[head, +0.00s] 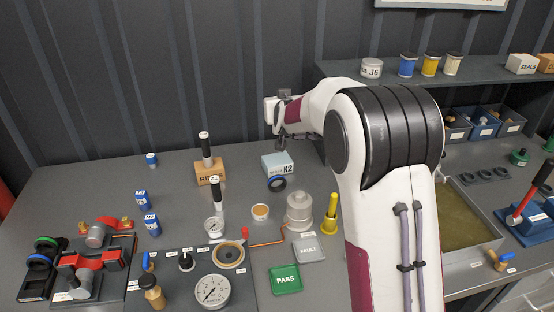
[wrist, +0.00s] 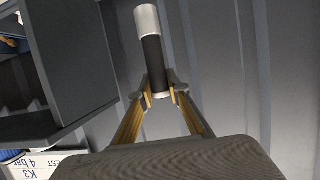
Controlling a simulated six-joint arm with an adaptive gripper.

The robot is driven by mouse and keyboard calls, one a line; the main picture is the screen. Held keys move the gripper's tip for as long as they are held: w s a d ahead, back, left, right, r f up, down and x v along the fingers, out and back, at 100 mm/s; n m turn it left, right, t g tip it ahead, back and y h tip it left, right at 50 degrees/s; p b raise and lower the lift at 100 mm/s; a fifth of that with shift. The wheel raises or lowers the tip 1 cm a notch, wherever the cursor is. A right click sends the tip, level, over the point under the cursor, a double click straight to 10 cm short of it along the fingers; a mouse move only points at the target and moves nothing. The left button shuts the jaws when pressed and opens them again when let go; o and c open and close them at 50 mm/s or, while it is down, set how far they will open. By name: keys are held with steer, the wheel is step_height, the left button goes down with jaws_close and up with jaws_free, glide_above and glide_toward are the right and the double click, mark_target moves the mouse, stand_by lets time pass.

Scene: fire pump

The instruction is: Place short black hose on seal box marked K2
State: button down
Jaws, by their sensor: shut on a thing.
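My gripper (wrist: 161,90) is shut on the short black hose (wrist: 152,58), a black cylinder with a pale silver end, in the wrist view. In the head view my gripper (head: 282,142) is small and dark, above and behind the K2 box; the hose cannot be made out there. The seal box marked K2 (head: 278,163) is pale blue with a white label side and stands on the bench near the back wall. Its visible top looks clear.
A shelf (head: 470,72) runs along the right back.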

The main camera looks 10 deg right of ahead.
mark_target(277, 133)
steer(key=shift+f, duration=3.1)
steer(key=shift+f, duration=0.1)
steer(key=shift+f, duration=1.75)
steer(key=shift+f, duration=0.2)
steer(key=c, duration=1.9)
jaws_free()
